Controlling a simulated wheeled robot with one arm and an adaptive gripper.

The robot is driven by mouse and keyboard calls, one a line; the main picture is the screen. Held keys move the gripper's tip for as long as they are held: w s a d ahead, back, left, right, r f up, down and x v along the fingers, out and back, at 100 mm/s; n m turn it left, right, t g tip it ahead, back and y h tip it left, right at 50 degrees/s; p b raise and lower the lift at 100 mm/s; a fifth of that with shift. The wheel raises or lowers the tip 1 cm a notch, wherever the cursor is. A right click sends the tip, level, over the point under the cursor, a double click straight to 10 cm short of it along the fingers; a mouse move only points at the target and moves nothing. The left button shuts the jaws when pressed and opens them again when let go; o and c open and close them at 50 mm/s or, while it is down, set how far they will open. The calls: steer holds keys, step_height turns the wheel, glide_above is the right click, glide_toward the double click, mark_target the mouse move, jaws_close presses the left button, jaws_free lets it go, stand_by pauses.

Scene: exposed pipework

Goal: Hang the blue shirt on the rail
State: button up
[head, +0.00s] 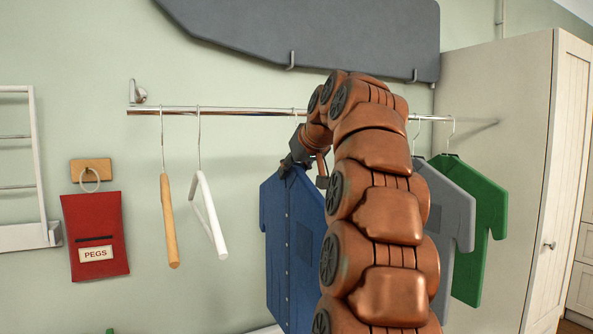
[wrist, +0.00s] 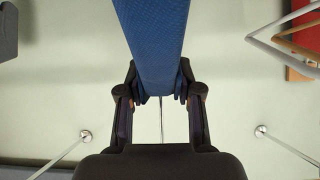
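The blue shirt (head: 291,240) hangs upright just below the chrome rail (head: 240,112), left of my arm. My gripper (head: 300,163) is at its collar, partly hidden by my arm. In the wrist view, the fingers of my gripper (wrist: 158,97) press on both sides of the blue shirt (wrist: 155,45), close to its top edge. A thin hanger hook (wrist: 161,118) sticks out beyond the fingers. In the head view a small hook top shows at the rail above the shirt; I cannot tell whether it rests over the rail.
A wooden hanger (head: 169,222) and a white hanger (head: 209,215) hang left of the shirt. A grey shirt (head: 448,212) and a green shirt (head: 478,225) hang to the right, beside a cabinet (head: 500,120). A red peg bag (head: 95,225) and a dark ironing board (head: 340,30) are on the wall.

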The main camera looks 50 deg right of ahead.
steer(key=o, duration=0.3)
steer(key=shift+v, duration=3.75)
